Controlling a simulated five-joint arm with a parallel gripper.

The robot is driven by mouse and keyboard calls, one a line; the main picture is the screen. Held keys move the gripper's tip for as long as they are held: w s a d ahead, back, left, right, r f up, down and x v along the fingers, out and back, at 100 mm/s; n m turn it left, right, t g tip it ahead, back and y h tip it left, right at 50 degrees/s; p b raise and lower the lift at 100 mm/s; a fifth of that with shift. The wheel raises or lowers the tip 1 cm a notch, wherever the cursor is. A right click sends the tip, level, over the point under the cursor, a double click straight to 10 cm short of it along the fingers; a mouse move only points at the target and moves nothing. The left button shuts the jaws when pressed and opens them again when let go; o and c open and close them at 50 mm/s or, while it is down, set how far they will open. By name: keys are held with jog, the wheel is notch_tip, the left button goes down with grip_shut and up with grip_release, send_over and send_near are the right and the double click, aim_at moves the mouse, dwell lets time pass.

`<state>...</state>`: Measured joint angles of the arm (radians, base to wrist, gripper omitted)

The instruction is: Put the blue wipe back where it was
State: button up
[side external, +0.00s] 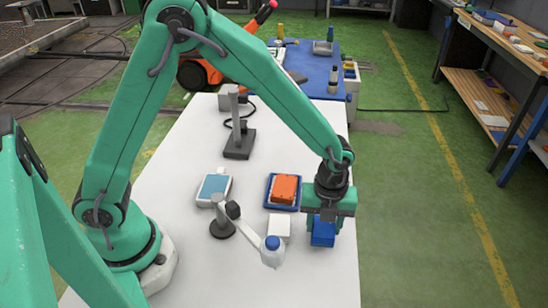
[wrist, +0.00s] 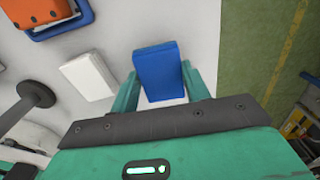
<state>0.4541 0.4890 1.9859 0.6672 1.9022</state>
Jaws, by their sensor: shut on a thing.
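The blue wipe (side external: 322,236) is a blue block held between the fingers of my gripper (side external: 323,222), near the right edge of the white table. In the wrist view the wipe (wrist: 160,70) sits between the two green fingers of my gripper (wrist: 161,88), which are shut on its sides. I cannot tell whether its underside touches the table. A white block (side external: 279,226) lies just left of it and also shows in the wrist view (wrist: 88,77). An orange block (side external: 285,188) rests in a blue tray (side external: 269,203) behind the white block.
A white-framed item with a blue top (side external: 214,187) lies left of the tray. A grey stand (side external: 238,142) is farther back. A dark round base (side external: 222,229) and a blue-capped white bottle (side external: 271,252) are in front. The table's right edge is close to my gripper.

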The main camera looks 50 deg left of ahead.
aim_at(324, 226)
jog(key=shift+f, duration=0.8)
jog(key=shift+f, duration=0.15)
jog(key=o, duration=0.9)
jog(key=shift+o, duration=0.2)
jog(key=shift+r, duration=0.2)
notch_tip(324, 226, up, 11)
jog(key=shift+f, duration=0.15)
jog(key=shift+r, duration=0.65)
